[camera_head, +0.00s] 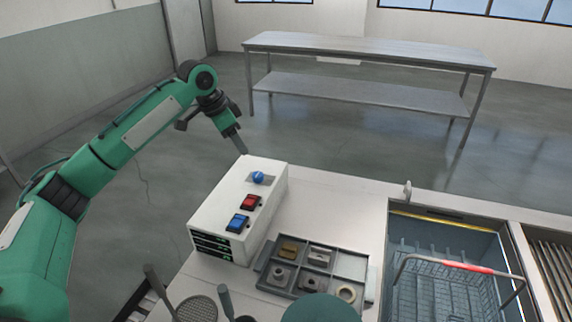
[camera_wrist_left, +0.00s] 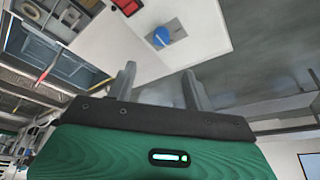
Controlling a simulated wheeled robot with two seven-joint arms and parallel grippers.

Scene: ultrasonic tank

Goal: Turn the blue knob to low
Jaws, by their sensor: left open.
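The blue knob (camera_head: 258,178) sits on the top face of a white control box (camera_head: 225,205), on a grey plate. A red switch (camera_head: 251,202) and a blue switch (camera_head: 237,223) are on the same face, nearer to me. The knob also shows in the left wrist view (camera_wrist_left: 161,37), beyond the fingertips. My left gripper (camera_head: 238,146) is in the air just past the far left end of the box, apart from the knob. Its two fingers (camera_wrist_left: 160,80) are spread and empty. The knob's pointer and the low mark are too small to read. My right gripper is not seen.
A grey sorting tray (camera_head: 312,268) with several metal parts lies right of the box. A tank (camera_head: 455,222) holds a wire basket with a red handle (camera_head: 464,267). Round-headed tools stand at the front. A steel table (camera_head: 370,50) stands behind, across open floor.

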